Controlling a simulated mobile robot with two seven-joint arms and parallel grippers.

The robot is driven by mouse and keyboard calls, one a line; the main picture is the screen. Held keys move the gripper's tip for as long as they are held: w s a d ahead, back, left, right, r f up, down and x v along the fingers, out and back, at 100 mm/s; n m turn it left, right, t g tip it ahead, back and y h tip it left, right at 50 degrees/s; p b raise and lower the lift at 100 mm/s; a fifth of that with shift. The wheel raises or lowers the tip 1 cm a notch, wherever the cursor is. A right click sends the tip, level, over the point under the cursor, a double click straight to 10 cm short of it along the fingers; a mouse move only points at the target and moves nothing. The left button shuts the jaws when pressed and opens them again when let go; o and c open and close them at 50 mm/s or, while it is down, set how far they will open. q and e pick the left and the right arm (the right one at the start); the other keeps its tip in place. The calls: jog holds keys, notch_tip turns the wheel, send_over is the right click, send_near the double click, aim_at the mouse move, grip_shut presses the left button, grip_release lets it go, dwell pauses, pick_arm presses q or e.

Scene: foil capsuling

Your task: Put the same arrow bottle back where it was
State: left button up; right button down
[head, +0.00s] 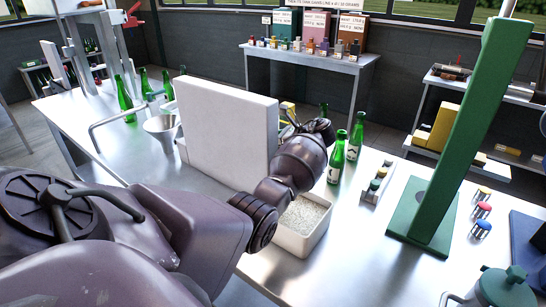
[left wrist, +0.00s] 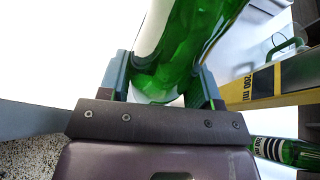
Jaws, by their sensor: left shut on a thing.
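In the left wrist view my left gripper (left wrist: 162,88) is shut on a green glass bottle (left wrist: 190,45) with a pale label seen edge-on. No arrow mark can be made out on it. My right gripper is in neither view.
A white block-like panel (head: 232,125) stands left of the wrist. A tray of pale granules (head: 302,222) lies below it. A yellow bar marked 200 ml (left wrist: 270,86) is close right of the held bottle. A green column (head: 465,130) and small stamps (head: 482,210) stand right.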

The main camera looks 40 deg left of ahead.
pick_arm(q)
jog(key=shift+f+b, duration=0.35)
jog(key=shift+f, duration=2.15)
jog(key=shift+f, duration=0.15)
jog(key=o, duration=1.1)
jog(key=shift+c, duration=0.2)
jog(key=shift+d+r, duration=0.2)
jog(key=v, duration=1.1)
jog(key=shift+d+r, duration=0.2)
jog(key=shift+d, duration=0.05)
jog(key=shift+f, duration=0.1)
